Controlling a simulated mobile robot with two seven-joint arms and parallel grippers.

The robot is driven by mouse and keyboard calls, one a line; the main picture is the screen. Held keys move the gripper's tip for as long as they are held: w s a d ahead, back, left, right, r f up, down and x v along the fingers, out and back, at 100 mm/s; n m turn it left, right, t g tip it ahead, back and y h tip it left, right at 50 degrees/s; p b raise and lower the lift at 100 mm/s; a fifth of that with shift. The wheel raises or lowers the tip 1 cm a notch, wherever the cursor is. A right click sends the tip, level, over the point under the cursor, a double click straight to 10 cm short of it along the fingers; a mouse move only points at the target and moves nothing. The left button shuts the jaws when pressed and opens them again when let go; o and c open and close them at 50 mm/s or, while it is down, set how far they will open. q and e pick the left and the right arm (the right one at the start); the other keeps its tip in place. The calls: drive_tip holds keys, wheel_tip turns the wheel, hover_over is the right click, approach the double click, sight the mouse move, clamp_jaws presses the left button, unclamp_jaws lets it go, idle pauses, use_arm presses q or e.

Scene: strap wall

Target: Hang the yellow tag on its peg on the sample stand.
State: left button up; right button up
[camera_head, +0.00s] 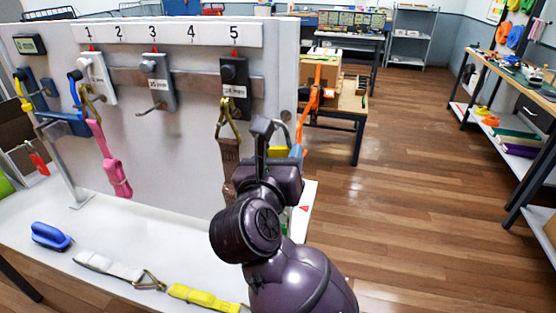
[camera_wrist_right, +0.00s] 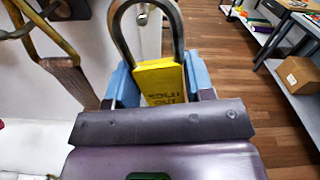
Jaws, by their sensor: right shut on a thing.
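The yellow tag (camera_wrist_right: 160,82) is a yellow block with dark lettering and a tall grey metal loop on top. My right gripper (camera_wrist_right: 158,88) is shut on its body between two blue fingertips, with the loop standing up. In the head view my right gripper (camera_head: 280,152) is at the right end of the white strap wall (camera_head: 190,130), right of the brown strap (camera_head: 228,160). Only a little of the yellow tag (camera_head: 277,151) shows there. I cannot tell which part is the sample stand or its peg. My left gripper is not in view.
Numbered holders hang on the wall; a pink strap (camera_head: 115,172) and a brown strap hang from brass hooks. A blue handle (camera_head: 50,236), a white strap (camera_head: 108,266) and a yellow strap (camera_head: 205,298) lie on the ledge. The floor to the right (camera_head: 420,200) is clear.

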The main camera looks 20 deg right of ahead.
drive_tip(key=shift+x, duration=1.2)
drive_tip(key=shift+w+d+f+b, duration=0.2)
drive_tip(key=shift+w+f+b, duration=0.1)
drive_tip(key=shift+f, duration=0.1)
drive_tip(key=shift+w+d+f+b, duration=0.15)
drive_tip(key=shift+w+d+f, duration=0.1)
drive_tip(key=shift+f, duration=0.15)
drive_tip(key=o, duration=1)
drive_tip(key=shift+a, duration=0.15)
